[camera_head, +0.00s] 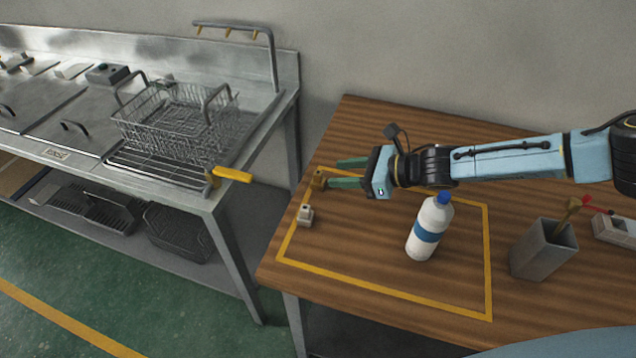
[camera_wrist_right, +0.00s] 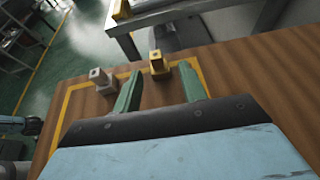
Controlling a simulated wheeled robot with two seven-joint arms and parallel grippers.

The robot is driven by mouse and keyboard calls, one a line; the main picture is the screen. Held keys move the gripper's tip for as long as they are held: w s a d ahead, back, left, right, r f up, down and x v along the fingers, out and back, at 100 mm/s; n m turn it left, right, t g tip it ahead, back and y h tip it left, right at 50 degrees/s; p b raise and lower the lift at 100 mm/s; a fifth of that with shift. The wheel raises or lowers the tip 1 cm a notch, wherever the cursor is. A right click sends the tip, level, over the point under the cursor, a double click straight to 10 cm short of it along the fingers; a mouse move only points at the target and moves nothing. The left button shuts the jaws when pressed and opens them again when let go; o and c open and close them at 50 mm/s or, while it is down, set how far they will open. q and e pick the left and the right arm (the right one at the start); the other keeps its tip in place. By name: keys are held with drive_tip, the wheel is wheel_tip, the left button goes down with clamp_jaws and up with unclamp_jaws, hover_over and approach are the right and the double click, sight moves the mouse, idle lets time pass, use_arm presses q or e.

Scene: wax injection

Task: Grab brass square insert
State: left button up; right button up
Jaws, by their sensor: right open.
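The brass square insert (camera_head: 318,180) stands on the wooden table near its left edge, by the yellow outline. It also shows in the right wrist view (camera_wrist_right: 158,67), just beyond the fingertips and roughly between them. My right gripper (camera_head: 334,173) reaches in from the right, low over the table, with its green fingers spread and pointing towards the insert. In the right wrist view the gripper (camera_wrist_right: 160,76) is open, with nothing held between its fingers. In the head view the near fingertip overlaps or sits close beside the insert; contact cannot be told. My left gripper is not in view.
A similar grey insert (camera_head: 305,216) stands nearer the front of the table, also in the wrist view (camera_wrist_right: 102,80). A white bottle (camera_head: 430,228) with a blue cap stands below my right forearm. A grey holder (camera_head: 542,252) is at right. A metal sink bench (camera_head: 215,200) stands left.

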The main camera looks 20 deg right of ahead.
sight(322, 176)
drive_tip(key=shift+b+x, duration=0.4)
drive_tip(key=shift+x, duration=2.9)
drive_tip(key=shift+s, duration=0.15)
clamp_jaws()
